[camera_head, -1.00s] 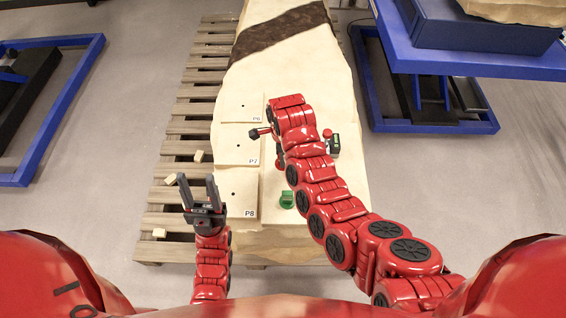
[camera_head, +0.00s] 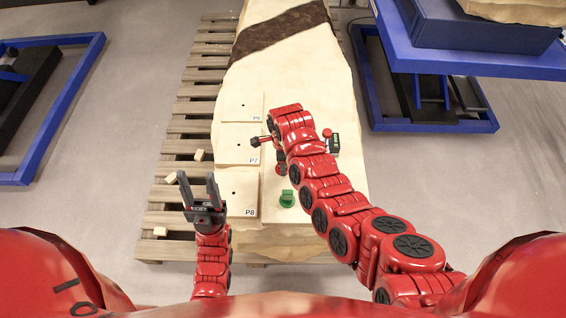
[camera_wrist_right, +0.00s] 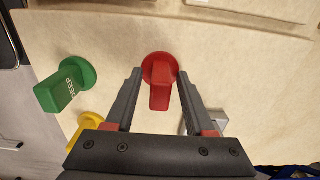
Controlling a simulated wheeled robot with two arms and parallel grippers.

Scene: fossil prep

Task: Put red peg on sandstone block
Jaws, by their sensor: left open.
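The red peg (camera_wrist_right: 160,82) stands on the pale sandstone block (camera_wrist_right: 240,60) in the right wrist view, with a round flange and a blocky grip. My right gripper (camera_wrist_right: 160,72) is open, its two fingers on either side of the peg with gaps showing; I cannot tell their height above it. In the head view a bit of red (camera_head: 281,168) that looks like this peg shows beside my right arm. The block (camera_head: 270,215) bears tiles marked P6, P7 (camera_head: 232,150) and P8, each with a dark hole. My left gripper (camera_head: 203,192) is open and empty beside tile P8.
A green peg (camera_head: 287,198) marked KEEP (camera_wrist_right: 66,85) stands near the red one. A yellow piece (camera_wrist_right: 88,125) and a grey piece (camera_wrist_right: 205,122) are partly hidden by my gripper. A small dark device (camera_head: 334,146) is right of my arm. A slatted pallet (camera_head: 180,150) lies underneath.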

